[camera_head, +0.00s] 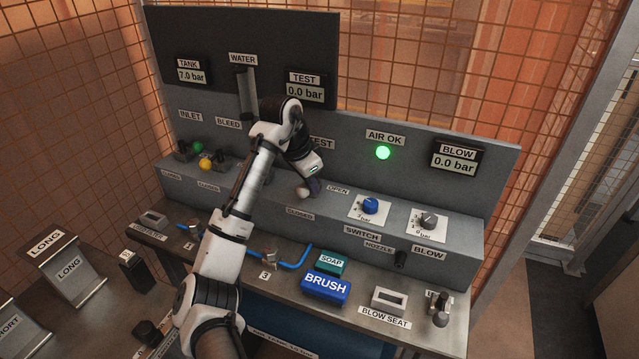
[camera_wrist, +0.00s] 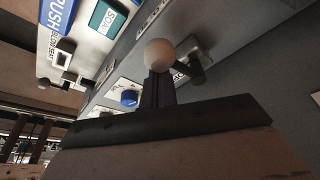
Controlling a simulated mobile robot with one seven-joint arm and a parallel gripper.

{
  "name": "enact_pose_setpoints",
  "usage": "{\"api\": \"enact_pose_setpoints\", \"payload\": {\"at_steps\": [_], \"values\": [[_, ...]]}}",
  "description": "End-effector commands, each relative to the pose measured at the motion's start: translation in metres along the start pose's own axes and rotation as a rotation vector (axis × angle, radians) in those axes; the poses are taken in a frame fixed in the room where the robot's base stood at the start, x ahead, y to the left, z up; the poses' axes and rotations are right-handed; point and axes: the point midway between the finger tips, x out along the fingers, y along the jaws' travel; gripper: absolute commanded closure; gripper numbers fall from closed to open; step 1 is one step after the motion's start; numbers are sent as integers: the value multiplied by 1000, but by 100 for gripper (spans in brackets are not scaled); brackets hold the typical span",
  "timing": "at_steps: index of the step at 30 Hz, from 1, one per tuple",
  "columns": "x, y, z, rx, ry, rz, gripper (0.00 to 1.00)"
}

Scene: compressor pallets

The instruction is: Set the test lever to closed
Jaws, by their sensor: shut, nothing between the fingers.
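The test lever has a pale ball knob (camera_head: 303,192) below the TEST sign (camera_head: 322,143), between the OPEN label (camera_head: 338,189) and the CLOSED label (camera_head: 300,213). In the wrist view, the knob (camera_wrist: 159,53) is just beyond the fingertips, with its dark stem (camera_wrist: 190,68) running right to a mount. My gripper (camera_head: 308,184) is shut and empty, with its dark fingers (camera_wrist: 158,88) at the knob. I cannot tell whether they touch it. In the head view, my gripper hides most of the lever, so its exact angle is unclear. The test gauge (camera_head: 305,90) reads 0.0 bar.
Green (camera_head: 197,147) and yellow (camera_head: 205,163) knobs stand left of my arm. A blue dial (camera_head: 370,205) and grey dial (camera_head: 428,221) sit to the right. The AIR OK lamp (camera_head: 383,153) glows green. The soap block (camera_head: 331,262) and brush block (camera_head: 326,287) lie on the front shelf.

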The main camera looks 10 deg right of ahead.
Motion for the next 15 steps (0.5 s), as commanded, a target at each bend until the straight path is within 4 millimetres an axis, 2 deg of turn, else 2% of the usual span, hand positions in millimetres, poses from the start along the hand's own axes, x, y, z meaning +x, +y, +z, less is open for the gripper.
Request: {"api": "enact_pose_setpoints", "payload": {"at_steps": [15], "values": [[-2,-9,6,-6,-1,-2,100]]}}
